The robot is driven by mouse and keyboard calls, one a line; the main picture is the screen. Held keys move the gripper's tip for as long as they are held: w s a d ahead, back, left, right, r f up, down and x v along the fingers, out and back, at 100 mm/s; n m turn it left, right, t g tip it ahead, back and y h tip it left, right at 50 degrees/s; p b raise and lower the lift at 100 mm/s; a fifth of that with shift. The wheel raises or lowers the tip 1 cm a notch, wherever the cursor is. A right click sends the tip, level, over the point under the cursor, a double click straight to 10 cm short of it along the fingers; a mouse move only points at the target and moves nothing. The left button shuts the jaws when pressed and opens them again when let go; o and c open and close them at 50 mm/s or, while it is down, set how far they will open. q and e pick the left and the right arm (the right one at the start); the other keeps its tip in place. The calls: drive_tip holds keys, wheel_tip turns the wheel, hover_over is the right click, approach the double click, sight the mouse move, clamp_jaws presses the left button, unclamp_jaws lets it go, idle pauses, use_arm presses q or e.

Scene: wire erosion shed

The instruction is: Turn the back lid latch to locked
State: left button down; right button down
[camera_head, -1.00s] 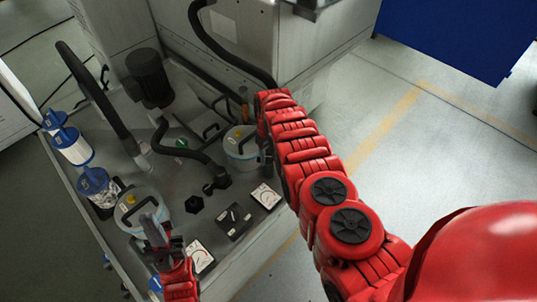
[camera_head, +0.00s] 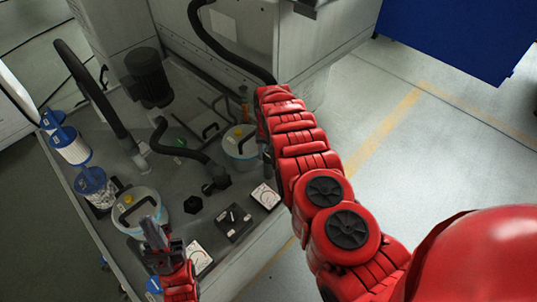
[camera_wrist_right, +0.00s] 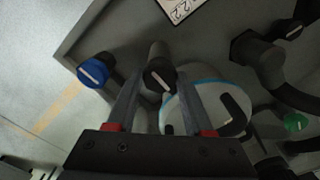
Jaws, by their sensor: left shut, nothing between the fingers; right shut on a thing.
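In the right wrist view, a black round knob (camera_wrist_right: 159,76) with a white pointer line tops a grey post. It sits between the fingertips of my right gripper (camera_wrist_right: 157,88), which is shut on it. I take this knob to be the back lid latch; no label on it is readable. The pointer line lies slanted. In the head view my right arm hides most of the knob and the gripper there. My left gripper (camera_head: 153,234) is shut and empty, by the front bucket (camera_head: 140,212).
Beside the held knob are a blue knob (camera_wrist_right: 95,70) and a white lid with a blue rim (camera_wrist_right: 207,95), on the back bucket (camera_head: 240,143). A green knob (camera_wrist_right: 295,122) is further right. Black hoses (camera_head: 185,147), gauges and filter canisters (camera_head: 70,145) crowd the tray.

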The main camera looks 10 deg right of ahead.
idle(0.5)
drive_tip(key=shift+c, duration=1.4)
unclamp_jaws()
drive_tip(key=shift+r, duration=0.15)
wheel_tip(320, 180, up, 9)
drive_tip(key=b, duration=0.2)
wheel_tip(320, 180, up, 7)
drive_tip(key=p, duration=0.5)
hover_over(268, 156)
drive_tip(key=shift+r, duration=0.6)
